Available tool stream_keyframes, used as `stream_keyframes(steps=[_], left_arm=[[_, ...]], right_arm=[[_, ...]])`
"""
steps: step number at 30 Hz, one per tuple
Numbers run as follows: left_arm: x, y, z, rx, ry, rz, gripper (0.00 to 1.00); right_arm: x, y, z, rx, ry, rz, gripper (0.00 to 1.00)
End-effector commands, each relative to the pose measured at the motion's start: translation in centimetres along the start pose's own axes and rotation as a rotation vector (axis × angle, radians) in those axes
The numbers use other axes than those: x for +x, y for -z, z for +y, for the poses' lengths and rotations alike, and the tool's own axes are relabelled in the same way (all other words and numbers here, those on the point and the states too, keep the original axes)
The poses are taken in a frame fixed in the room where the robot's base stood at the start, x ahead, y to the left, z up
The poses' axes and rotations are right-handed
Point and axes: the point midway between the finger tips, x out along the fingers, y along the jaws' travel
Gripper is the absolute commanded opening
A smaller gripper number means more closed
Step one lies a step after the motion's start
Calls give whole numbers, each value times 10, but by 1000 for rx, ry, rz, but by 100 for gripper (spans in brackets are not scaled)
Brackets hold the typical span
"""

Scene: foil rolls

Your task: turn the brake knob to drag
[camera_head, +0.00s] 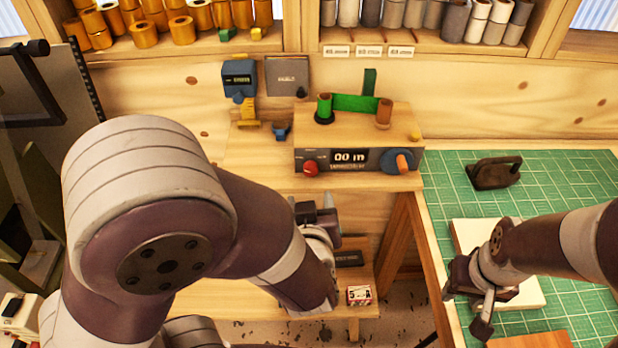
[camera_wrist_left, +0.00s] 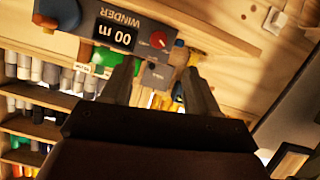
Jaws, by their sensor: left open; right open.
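The winder (camera_head: 345,140) is a wooden box with a dark front panel, standing on a shelf at the back centre. A red knob (camera_head: 310,168), which seems to be the brake knob, is at the left end of its panel. In the left wrist view the winder is upside down, with the red knob (camera_wrist_left: 158,40) right of the "00 m" display (camera_wrist_left: 115,36). My left gripper (camera_head: 317,212) is open, below and in front of the knob, apart from it. In its wrist view the fingertips (camera_wrist_left: 160,74) frame nothing held. My right gripper (camera_head: 468,302) is open over the right side.
An orange crank handle (camera_head: 403,163) sticks out at the panel's right end. A blue device (camera_head: 240,78) hangs on the wall to the left. A green cutting mat (camera_head: 560,210) holds a dark iron-like tool (camera_head: 495,172) and a pale board (camera_head: 475,232).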

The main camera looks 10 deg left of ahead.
Motion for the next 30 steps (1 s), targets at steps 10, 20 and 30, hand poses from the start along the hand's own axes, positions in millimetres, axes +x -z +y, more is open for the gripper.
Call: stream_keyframes(steps=[10,20,30], left_arm=[[73,5,-2,5,8,19,60],[122,6,-1,6,1,17,60],[126,6,0,6,0,18,60]], right_arm=[[5,-1,0,0,0,-1,43],[2,0,0,0,0,-1,43],[2,0,0,0,0,-1,43]])
